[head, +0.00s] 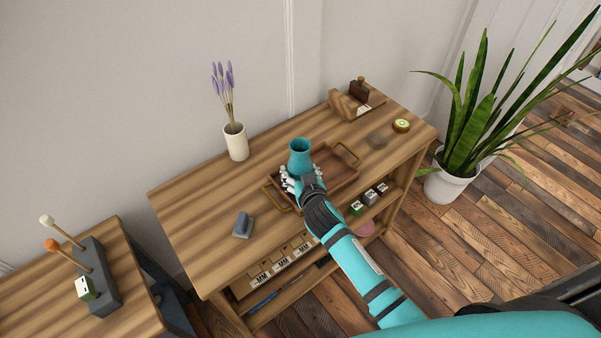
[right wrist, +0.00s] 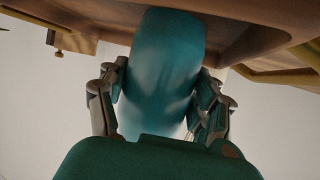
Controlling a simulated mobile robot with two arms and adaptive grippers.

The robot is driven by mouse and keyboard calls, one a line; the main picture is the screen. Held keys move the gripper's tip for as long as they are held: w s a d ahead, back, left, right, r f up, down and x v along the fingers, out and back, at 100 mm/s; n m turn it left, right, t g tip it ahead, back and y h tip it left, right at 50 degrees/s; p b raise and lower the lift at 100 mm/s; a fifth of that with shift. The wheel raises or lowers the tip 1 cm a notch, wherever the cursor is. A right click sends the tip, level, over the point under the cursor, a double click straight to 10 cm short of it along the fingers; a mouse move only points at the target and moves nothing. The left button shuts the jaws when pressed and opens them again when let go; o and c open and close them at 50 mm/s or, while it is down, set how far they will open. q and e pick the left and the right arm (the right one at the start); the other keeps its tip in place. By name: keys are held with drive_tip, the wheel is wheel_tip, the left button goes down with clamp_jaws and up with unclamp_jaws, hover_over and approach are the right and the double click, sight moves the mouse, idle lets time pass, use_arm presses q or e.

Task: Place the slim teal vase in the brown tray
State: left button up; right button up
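The slim teal vase (head: 300,154) is upright at the left part of the brown tray (head: 336,181), as seen in the head view. My right gripper (head: 298,182) is around the vase's lower body. In the right wrist view the vase (right wrist: 165,65) sits between the two fingers (right wrist: 162,105), which press close on both sides. The tray's brown underside or wall (right wrist: 240,40) shows behind it. I cannot tell whether the vase's base touches the tray floor, as the gripper hides it. My left gripper is not in view.
The tray stands on a wooden shelf table (head: 190,215). A white vase with lavender (head: 236,142) is to the left, a grey stapler-like item (head: 242,225) at the front left. A wooden holder (head: 357,100) and a round green-centred item (head: 401,125) are at the right.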

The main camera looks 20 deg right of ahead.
drive_tip(key=o, duration=0.3)
drive_tip(key=shift+s+a+r, duration=0.1)
drive_tip(key=shift+r, duration=0.05)
drive_tip(key=v, duration=1.1)
drive_tip(key=shift+s, duration=0.4)
